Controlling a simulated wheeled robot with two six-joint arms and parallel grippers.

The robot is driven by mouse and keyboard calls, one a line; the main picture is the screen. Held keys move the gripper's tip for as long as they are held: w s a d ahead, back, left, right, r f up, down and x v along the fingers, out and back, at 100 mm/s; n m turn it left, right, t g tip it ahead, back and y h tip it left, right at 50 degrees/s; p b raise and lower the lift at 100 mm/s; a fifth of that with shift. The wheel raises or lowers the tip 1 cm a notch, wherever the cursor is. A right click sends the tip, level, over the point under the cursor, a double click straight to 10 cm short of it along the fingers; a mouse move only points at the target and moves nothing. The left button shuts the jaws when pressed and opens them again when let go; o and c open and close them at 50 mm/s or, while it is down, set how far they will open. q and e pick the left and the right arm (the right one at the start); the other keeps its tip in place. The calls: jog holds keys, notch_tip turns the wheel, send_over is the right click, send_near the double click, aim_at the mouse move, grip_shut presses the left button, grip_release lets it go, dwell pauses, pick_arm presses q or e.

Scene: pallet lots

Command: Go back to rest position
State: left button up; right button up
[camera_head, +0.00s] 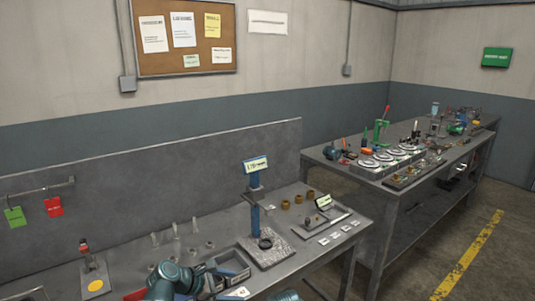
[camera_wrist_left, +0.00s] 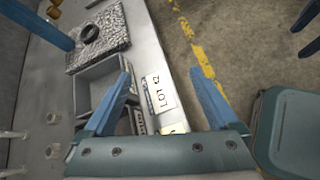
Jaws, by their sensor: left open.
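A grey bin (camera_wrist_left: 98,72) lies just left of the fingers and is partly hidden by one. In the head view, teal parts of my arm show at the bottom, in front of the grey bin (camera_head: 236,278). My right gripper is not seen.
A blue post stand (camera_head: 255,215) on a speckled slab with a black ring stands right of the bin. A second crowded bench (camera_head: 415,140) stands behind. The floor (camera_head: 425,235) at right is clear.

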pick_arm(q)
jog(key=s+a+f+m+g+y, duration=0.35)
jog(key=s+m, duration=0.25)
jog(key=m, duration=0.4)
jog(key=s+a+f+m+g+y, duration=0.2)
jog(key=s+f+m+y, duration=0.35)
jog(key=m, duration=0.45)
jog(key=s+d+r+m+y+p, duration=0.1)
jog(key=s+d+r+m+p, duration=0.4)
jog(key=d+r+p, duration=0.4)
jog(key=shift+s+d+r+g, duration=0.15)
jog(key=shift+s+d+g, duration=0.2)
jog(key=shift+s+d, duration=0.3)
